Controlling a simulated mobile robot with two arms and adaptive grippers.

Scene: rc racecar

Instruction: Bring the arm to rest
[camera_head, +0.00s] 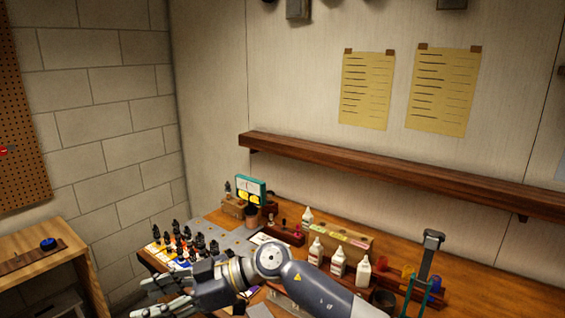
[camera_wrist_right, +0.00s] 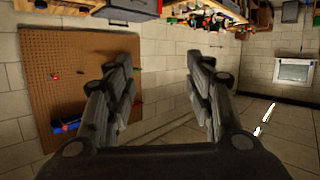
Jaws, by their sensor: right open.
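My right arm (camera_head: 305,285) comes in from the lower right of the head view and reaches left across the front of the workbench (camera_head: 500,290). Its right gripper (camera_head: 152,297) is at the lower left, in front of the bench's left end. The right wrist view shows this gripper (camera_wrist_right: 162,62) with its two dark fingers spread wide and nothing between them. In that view the room appears upside down. My left gripper is in neither view.
Several dark small bottles (camera_head: 183,240) stand on the bench just behind my gripper. White bottles (camera_head: 338,262) stand behind my forearm. A wooden shelf (camera_head: 400,172) runs along the wall. A pegboard (camera_wrist_right: 70,95) hangs on the block wall.

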